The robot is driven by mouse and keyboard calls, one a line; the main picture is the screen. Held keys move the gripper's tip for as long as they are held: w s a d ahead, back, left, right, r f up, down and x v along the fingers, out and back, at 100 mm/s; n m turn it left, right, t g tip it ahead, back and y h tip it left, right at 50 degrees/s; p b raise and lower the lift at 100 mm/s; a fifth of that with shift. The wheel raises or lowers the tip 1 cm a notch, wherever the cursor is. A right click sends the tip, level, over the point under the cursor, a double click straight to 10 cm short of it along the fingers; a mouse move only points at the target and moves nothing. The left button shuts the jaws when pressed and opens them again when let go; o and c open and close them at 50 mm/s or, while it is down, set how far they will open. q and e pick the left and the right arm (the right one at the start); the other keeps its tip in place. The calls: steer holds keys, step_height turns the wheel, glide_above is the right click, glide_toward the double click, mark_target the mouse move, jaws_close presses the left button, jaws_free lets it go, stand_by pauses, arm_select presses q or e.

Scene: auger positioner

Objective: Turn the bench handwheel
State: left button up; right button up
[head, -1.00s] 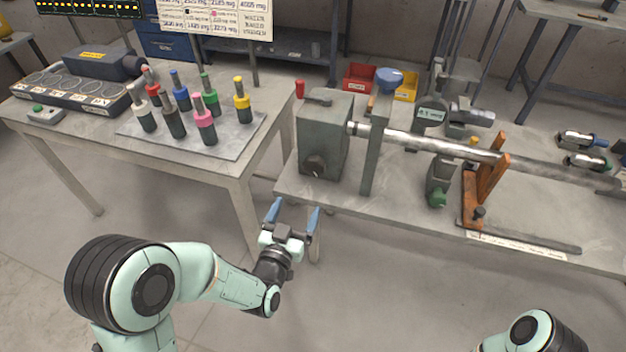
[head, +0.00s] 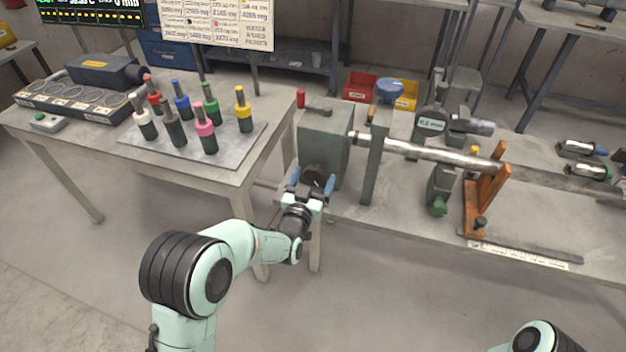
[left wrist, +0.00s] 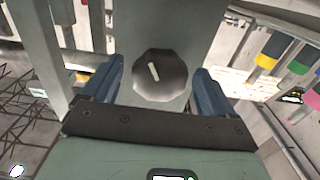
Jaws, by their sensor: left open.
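The bench handwheel, a dark faceted knob with a pale line on its face, shows in the left wrist view (left wrist: 160,78). It is on the front of a grey box (head: 326,138) at the left end of the right-hand bench. In the head view the handwheel (head: 314,178) is partly hidden by my gripper. My left gripper (head: 312,181) is open in front of it. In the left wrist view the blue fingers stand on either side of the knob, with gaps between; I cannot tell how deep they reach. My right gripper is out of view.
A metal shaft (head: 435,152) runs right from the box past an upright plate and an orange bracket (head: 485,195). A table with several coloured-top tools on a plate (head: 240,150) stands to the left. Open floor lies in front of the bench.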

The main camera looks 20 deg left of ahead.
arm_select(q)
steer(key=c, duration=1)
steer(key=shift+m, duration=0.3)
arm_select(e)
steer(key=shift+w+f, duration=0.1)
arm_select(q)
steer(key=m, duration=0.2)
steer(key=shift+m+b, duration=0.3)
steer(key=m, duration=0.2)
steer(key=shift+m, duration=0.4)
steer(key=m, duration=0.2)
steer(key=shift+m, duration=0.3)
steer(key=shift+a+m+p, duration=0.1)
steer(key=shift+m+p, duration=0.2)
steer(key=shift+m, duration=1.2)
